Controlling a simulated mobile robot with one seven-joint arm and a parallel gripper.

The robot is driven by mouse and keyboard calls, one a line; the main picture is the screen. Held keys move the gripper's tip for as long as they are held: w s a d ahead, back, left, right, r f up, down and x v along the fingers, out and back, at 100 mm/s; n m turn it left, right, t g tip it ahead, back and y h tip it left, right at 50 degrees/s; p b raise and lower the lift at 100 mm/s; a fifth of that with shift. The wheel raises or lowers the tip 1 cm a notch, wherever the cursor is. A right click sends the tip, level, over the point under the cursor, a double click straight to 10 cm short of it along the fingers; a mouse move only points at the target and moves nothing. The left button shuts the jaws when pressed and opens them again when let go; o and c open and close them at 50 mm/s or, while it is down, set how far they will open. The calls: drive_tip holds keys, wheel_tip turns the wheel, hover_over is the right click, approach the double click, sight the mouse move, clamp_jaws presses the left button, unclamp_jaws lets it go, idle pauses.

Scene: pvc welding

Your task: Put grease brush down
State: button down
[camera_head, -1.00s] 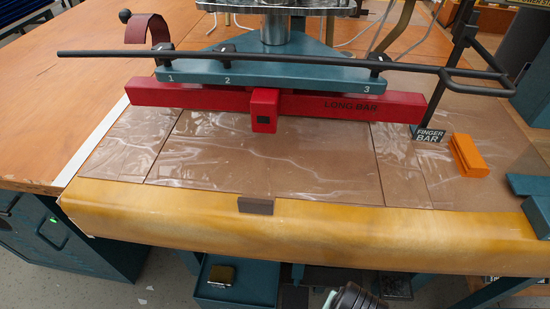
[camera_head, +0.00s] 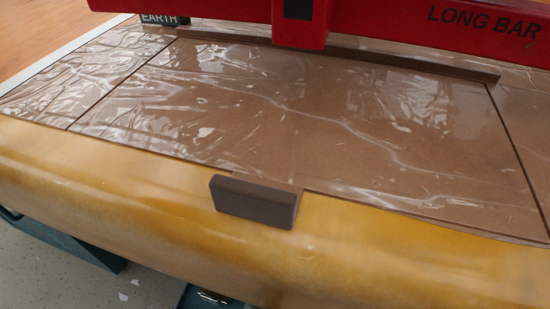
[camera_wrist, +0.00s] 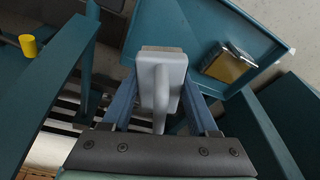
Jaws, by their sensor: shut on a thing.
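In the wrist view, a grease brush (camera_wrist: 163,78) with a pale grey block-like head and handle sits between the blue fingers of my gripper (camera_wrist: 160,108). The gripper is shut on it. Its head points away from my wrist, and the gripper's dark palm edge is at the bottom of the view. A teal tray (camera_wrist: 180,22) lies beyond, with a dark and yellow tin (camera_wrist: 228,64) in it to the right of the brush. The brush appears above or in front of the tray; I cannot tell the gap. Neither gripper nor brush shows in the head view.
The head view shows the bench's yellow rounded front edge (camera_head: 380,240), a brown block (camera_head: 255,202) on it, clear film over brown board, and a red long bar (camera_head: 400,22). Teal frame parts (camera_wrist: 55,85) and a yellow cylinder (camera_wrist: 28,46) stand left in the wrist view.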

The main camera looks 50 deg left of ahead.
wheel_tip(320, 180, down, 10)
drive_tip(key=b, duration=0.7)
drive_tip(key=shift+s, duration=0.15)
drive_tip(key=shift+r, duration=0.15)
drive_tip(key=shift+d+f, duration=0.1)
drive_tip(key=shift+f, duration=0.55)
drive_tip(key=shift+c, duration=0.8)
unclamp_jaws()
drive_tip(key=shift+f, duration=0.1)
drive_tip(key=shift+d+r, duration=0.1)
drive_tip(key=shift+r, duration=0.45)
drive_tip(key=p+v, duration=0.8)
drive_tip(key=v, duration=0.4)
drive_tip(key=shift+r, duration=0.2)
